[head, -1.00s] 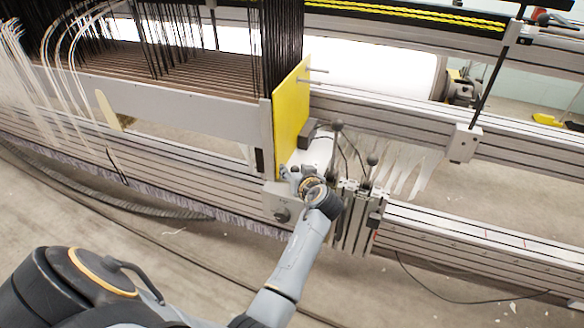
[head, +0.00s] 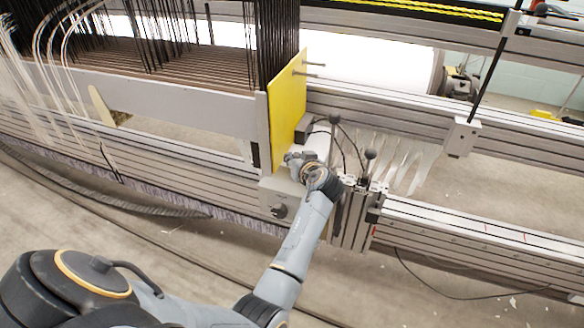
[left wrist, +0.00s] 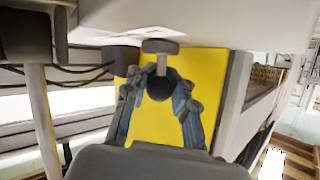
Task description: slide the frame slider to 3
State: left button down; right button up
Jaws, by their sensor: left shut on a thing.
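My left gripper (head: 297,160) is at the foot of the yellow panel (head: 289,115), which stands at the end of the grey frame. In the left wrist view, the fingers (left wrist: 158,88) are closed around a dark rounded knob (left wrist: 159,90), with the yellow panel (left wrist: 210,80) behind it. A grey T-shaped piece (left wrist: 160,46) shows just beyond the fingertips. The wrist hides the held knob in the head view. No number 3 or scale can be read, so I cannot tell the slider's position. My right gripper is not in view.
Two levers with black ball knobs (head: 370,154) stand just right of my left wrist. A grey box with a dark dial (head: 279,211) sits below the gripper. Metal rails (head: 480,232) run to the right. White threads hang behind the levers.

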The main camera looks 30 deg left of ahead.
pick_arm(q)
jog(key=shift+w+d+r, duration=0.1)
jog(key=shift+w+r, duration=0.05)
jog(key=shift+w, duration=0.3)
jog(key=c, duration=1.1)
grip_release()
jog(key=shift+d, duration=0.15)
notch_tip(320, 180, up, 10)
